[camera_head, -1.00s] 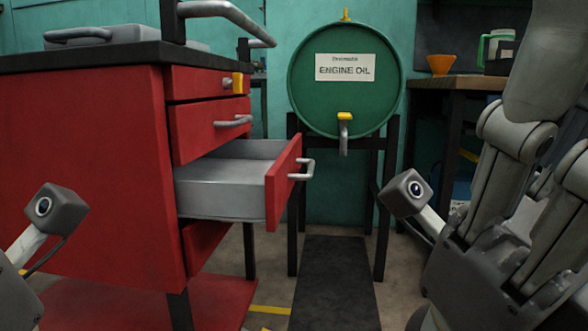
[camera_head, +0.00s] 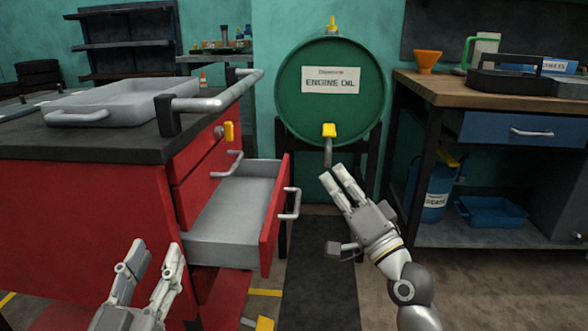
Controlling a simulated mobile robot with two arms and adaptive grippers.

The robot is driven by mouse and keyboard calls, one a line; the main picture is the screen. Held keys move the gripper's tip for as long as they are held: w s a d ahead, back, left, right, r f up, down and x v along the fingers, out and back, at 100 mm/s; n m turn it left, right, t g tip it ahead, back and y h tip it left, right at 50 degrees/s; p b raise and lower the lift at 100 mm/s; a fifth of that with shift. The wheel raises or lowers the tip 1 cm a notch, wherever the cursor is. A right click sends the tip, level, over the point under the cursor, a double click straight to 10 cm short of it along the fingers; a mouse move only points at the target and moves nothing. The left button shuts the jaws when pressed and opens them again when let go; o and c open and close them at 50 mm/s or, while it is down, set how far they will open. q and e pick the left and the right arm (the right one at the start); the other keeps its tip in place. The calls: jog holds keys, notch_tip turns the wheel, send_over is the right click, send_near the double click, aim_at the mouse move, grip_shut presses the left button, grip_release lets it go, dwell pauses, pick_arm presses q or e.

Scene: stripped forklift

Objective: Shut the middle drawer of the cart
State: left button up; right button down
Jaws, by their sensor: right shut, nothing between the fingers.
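The red cart (camera_head: 90,205) stands at the left with a black top. Its middle drawer (camera_head: 235,215) is pulled out, with an empty grey inside, a red front (camera_head: 272,222) and a silver handle (camera_head: 291,204) facing right. The drawers above it look closed. My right gripper (camera_head: 342,186) is to the right of the drawer front, apart from the handle, fingers together and pointing up toward the oil drum. My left gripper (camera_head: 152,262) is at the bottom left in front of the cart's side, its two fingers spread apart, with nothing between them.
A green engine oil drum (camera_head: 355,110) with a yellow tap stands behind on a dark stand. A wooden workbench (camera_head: 450,90) is at the right. A grey tray (camera_head: 120,103) and a push handle (camera_head: 215,100) are on the cart top. Dark matting (camera_head: 320,280) covers clear floor right of the drawer.

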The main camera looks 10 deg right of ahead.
notch_tip(320, 180, down, 4)
jog(key=w+d+m+g+p, duration=0.1)
jog(key=m+g+p, duration=0.1)
jog(key=g+p, duration=0.15)
pick_arm(q)
jog(key=s+a+f+g+y+p, duration=0.25)
jog(key=s+f+g+p, duration=0.4)
jog(key=f, duration=0.55)
pick_arm(e)
jog(key=m+g+y+b, duration=0.1)
jog(key=m+g+b, duration=0.2)
send_near(279, 192)
jog(key=w, duration=0.4)
pick_arm(q)
notch_tip(279, 192, up, 9)
jog(key=w+d+t+h, duration=0.2)
jog(key=t, duration=0.2)
jog(key=shift+d, duration=0.25)
pick_arm(e)
jog(key=shift+w+a+f+t, duration=0.1)
jog(key=shift+a+f+t, duration=0.05)
jog(key=shift+a, duration=0.4)
jog(key=shift+a+f+t, duration=0.1)
jog(key=shift+a+f, duration=0.1)
jog(key=shift+a, duration=0.35)
pick_arm(q)
jog(key=shift+r, duration=0.1)
